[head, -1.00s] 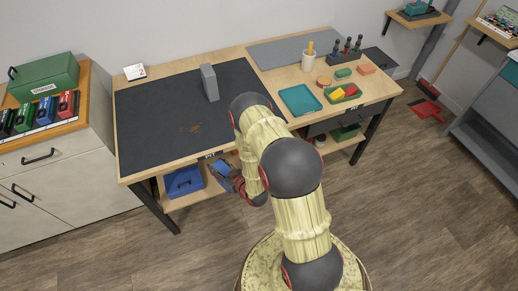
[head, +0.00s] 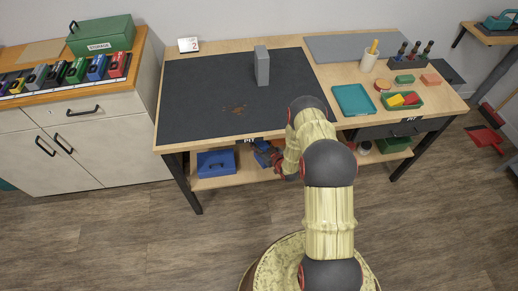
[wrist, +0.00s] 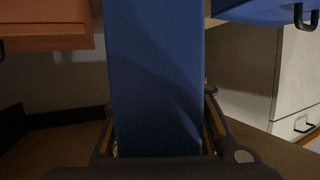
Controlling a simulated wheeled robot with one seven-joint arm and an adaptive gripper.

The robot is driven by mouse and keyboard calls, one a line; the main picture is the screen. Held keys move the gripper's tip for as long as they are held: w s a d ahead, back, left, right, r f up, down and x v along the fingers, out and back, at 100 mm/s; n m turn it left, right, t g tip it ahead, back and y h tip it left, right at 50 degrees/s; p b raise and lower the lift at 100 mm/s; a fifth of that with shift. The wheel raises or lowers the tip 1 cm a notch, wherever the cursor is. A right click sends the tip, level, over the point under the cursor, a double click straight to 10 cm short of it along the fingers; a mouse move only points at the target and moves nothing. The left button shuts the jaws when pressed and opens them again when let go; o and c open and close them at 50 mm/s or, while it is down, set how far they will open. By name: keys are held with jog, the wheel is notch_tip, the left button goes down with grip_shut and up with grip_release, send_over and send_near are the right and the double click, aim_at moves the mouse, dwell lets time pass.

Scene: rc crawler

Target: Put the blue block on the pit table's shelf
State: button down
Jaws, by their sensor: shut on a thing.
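My gripper (head: 271,158) is shut on the blue block (wrist: 155,85), which fills the middle of the wrist view between the fingers. In the head view the block (head: 262,146) shows only in part, under the front edge of the pit table (head: 200,147). The table's lower wooden shelf (head: 238,177) is visible below the top, to the left of my gripper. Whether the block touches the shelf cannot be told. My arm hides part of the shelf.
A blue toolbox (head: 216,165) with a handle stands on the shelf, left of my gripper. A green bin (head: 394,144) is at the shelf's right end. A dark table leg (head: 182,183) stands at the left. The shelf between toolbox and gripper looks clear.

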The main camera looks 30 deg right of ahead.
jog(key=shift+w+d+f+b, duration=0.15)
jog(key=shift+w+f+b, duration=0.15)
jog(key=shift+f, duration=0.5)
jog(key=shift+w+d+f+b, duration=0.2)
jog(key=shift+f+b, duration=0.15)
jog(key=shift+f, duration=0.45)
jog(key=shift+w+d+f+b, duration=0.1)
jog(key=shift+w+f+b, duration=0.2)
jog(key=shift+f, duration=0.5)
jog(key=shift+s+f, duration=0.1)
jog(key=shift+f, duration=0.05)
jog(key=c, duration=1.2)
grip_release()
